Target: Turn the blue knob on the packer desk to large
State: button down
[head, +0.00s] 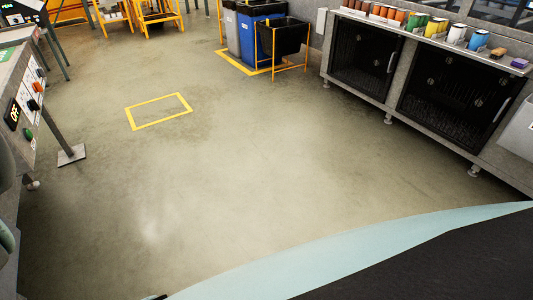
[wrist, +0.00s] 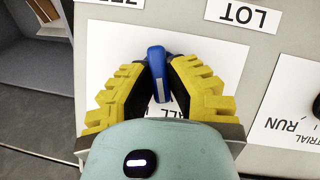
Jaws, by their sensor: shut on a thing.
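The blue knob (wrist: 156,65) shows in the wrist view, on a white label card on a grey panel. A white line marks the knob's bar. My gripper (wrist: 157,82) has its two yellow-and-black fingers closed on either side of the knob. The card's lettering is mostly hidden behind my gripper; only "ALL" shows near the right finger. The knob's pointing direction relative to the card's words cannot be told. The knob and my gripper are not visible in the head view.
In the wrist view, a "LOT" label (wrist: 241,14) and a "TRIAL RUN" card (wrist: 290,112) with a dark knob lie to the right. The head view shows a control panel (head: 30,100) at the left, bins (head: 262,38), dark cabinets (head: 450,85) and open floor.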

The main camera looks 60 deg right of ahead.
jog(key=m+g+b, duration=0.1)
jog(key=m+b, duration=0.1)
jog(key=b, duration=0.1)
jog(key=m+g+b, duration=0.1)
jog(key=m+b, duration=0.1)
jog(key=shift+w+d+f+y+b, duration=0.2)
jog(key=shift+f+y+b, duration=0.1)
jog(key=shift+f+b, duration=0.1)
jog(key=shift+a+r+m+g+b, duration=0.15)
jog(key=shift+m+g+b, duration=0.15)
jog(key=shift+m+b, duration=0.4)
jog(key=shift+r+m+g+y, duration=0.15)
jog(key=shift+m+g+y, duration=0.45)
jog(key=shift+m, duration=0.9)
jog(key=c, duration=0.9)
grip_release()
jog(key=shift+c, duration=0.2)
jog(key=shift+r, duration=0.1)
jog(key=v, duration=1.2)
jog(key=shift+d, duration=0.25)
